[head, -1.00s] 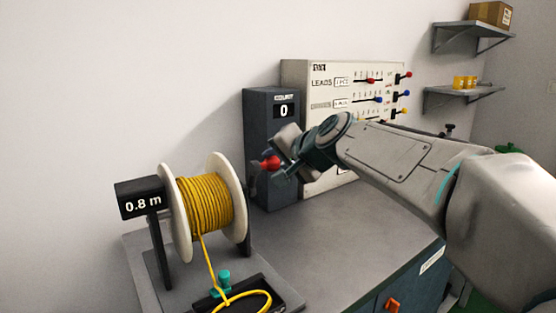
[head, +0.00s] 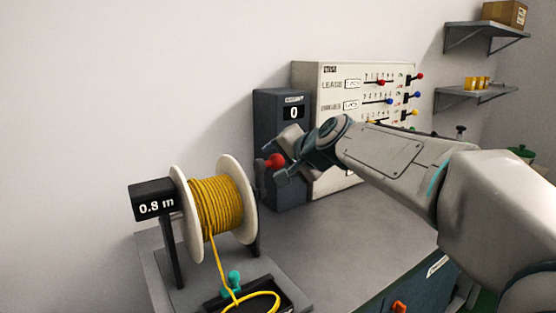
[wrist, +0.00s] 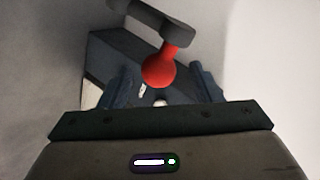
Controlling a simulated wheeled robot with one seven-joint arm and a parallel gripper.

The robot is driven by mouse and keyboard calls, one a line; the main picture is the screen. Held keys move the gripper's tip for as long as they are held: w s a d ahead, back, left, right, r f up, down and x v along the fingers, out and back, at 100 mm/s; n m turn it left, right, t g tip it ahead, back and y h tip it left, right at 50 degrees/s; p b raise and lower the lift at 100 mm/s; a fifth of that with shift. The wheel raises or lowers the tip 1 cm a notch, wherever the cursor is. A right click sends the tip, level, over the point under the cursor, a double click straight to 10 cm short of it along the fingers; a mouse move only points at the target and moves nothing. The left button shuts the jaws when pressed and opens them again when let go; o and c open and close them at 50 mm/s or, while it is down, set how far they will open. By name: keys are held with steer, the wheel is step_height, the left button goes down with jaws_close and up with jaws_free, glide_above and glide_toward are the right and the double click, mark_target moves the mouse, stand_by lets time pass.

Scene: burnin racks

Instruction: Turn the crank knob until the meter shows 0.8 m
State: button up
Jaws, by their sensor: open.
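The meter (head: 152,200) is a black box at the left of the head view and reads 0.8 m. It stands beside a white spool (head: 180,215) wound with yellow cable (head: 215,205). The red crank knob (head: 275,160) is at the right of the spool. In the wrist view the red knob (wrist: 160,68) sits on a dark crank arm (wrist: 160,20). My gripper (wrist: 160,90) is open, with one finger on each side of the knob. Whether a finger touches it, I cannot tell. My gripper (head: 280,160) is also at the knob in the head view.
A dark box with a display reading 0 (head: 293,112) stands behind my gripper. A pale panel with coloured sliders (head: 335,85) is beside it. A teal clamp (head: 233,283) is near the loose cable end. The grey bench top (head: 350,235) is clear at centre right.

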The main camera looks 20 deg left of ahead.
steer(key=b+v, duration=0.1)
steer(key=v, duration=1.2)
steer(key=s+d+f+n+g+h+p, duration=0.1)
steer(key=s+d+f+g+h+p, duration=0.2)
steer(key=s+d+f+p, duration=0.3)
steer(key=s+d+f+n+g+h+p, duration=0.1)
steer(key=s+d+f+g+h+p, duration=0.2)
steer(key=s+d+f, duration=0.9)
steer(key=d+f+h+p, duration=0.1)
steer(key=d+h+p, duration=0.2)
steer(key=d, duration=0.2)
steer(key=shift+s+d+n, duration=0.3)
steer(key=shift+s+d, duration=0.05)
steer(key=shift+d, duration=0.05)
steer(key=shift+r, duration=0.1)
